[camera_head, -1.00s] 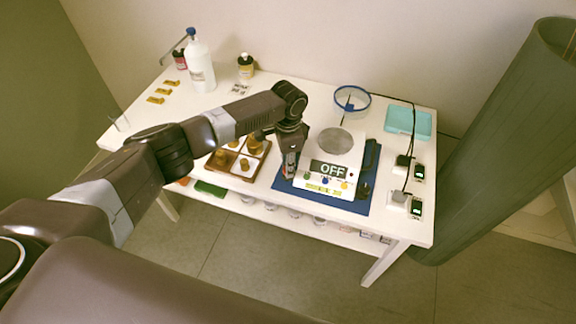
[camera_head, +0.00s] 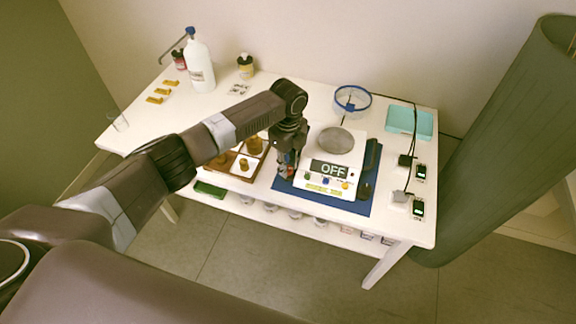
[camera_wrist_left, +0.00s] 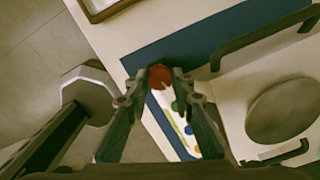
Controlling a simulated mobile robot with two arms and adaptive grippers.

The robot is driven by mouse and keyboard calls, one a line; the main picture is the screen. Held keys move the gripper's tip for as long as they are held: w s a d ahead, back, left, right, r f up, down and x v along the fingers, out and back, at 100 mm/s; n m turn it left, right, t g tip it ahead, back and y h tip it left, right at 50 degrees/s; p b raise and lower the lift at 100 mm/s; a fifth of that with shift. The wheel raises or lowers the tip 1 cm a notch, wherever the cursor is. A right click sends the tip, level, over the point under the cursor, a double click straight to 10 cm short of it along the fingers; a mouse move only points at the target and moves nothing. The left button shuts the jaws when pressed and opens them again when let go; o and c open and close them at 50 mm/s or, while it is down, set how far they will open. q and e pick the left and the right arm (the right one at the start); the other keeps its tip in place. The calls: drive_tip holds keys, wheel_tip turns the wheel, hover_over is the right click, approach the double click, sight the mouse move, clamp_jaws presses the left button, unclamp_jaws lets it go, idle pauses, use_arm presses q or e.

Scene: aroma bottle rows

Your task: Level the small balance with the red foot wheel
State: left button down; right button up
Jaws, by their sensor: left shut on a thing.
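The small white balance (camera_head: 324,189) stands on a blue mat (camera_head: 366,209), with a round grey pan (camera_head: 335,141) on top. Its display (camera_head: 331,170) reads OFF. My left gripper (camera_head: 287,170) points down at the balance's left front corner. In the left wrist view the gripper (camera_wrist_left: 160,72) is shut on the red foot wheel (camera_wrist_left: 161,79), which sits between the fingertips. The balance's green, blue and yellow buttons show beside it, and the pan (camera_wrist_left: 283,111) is at the right. My right gripper is not in view.
A wooden tray (camera_head: 220,164) with amber pieces is close left of the gripper. A white bottle (camera_head: 199,66) stands at the back left. A blue-rimmed dish (camera_head: 352,98) and teal box (camera_head: 409,121) are behind the balance. Small devices (camera_head: 418,208) with cables lie at the right.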

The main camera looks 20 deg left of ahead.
use_arm(q)
drive_tip(key=m, duration=0.4)
drive_tip(key=shift+m+b, duration=0.35)
drive_tip(key=shift+m, duration=0.05)
drive_tip(key=shift+m+b, duration=0.3)
drive_tip(key=shift+m, duration=1.7)
drive_tip(key=c, duration=1.7)
unclamp_jaws()
drive_tip(key=shift+o, duration=0.2)
drive_tip(key=shift+r, duration=0.15)
wheel_tip(320, 180, up, 12)
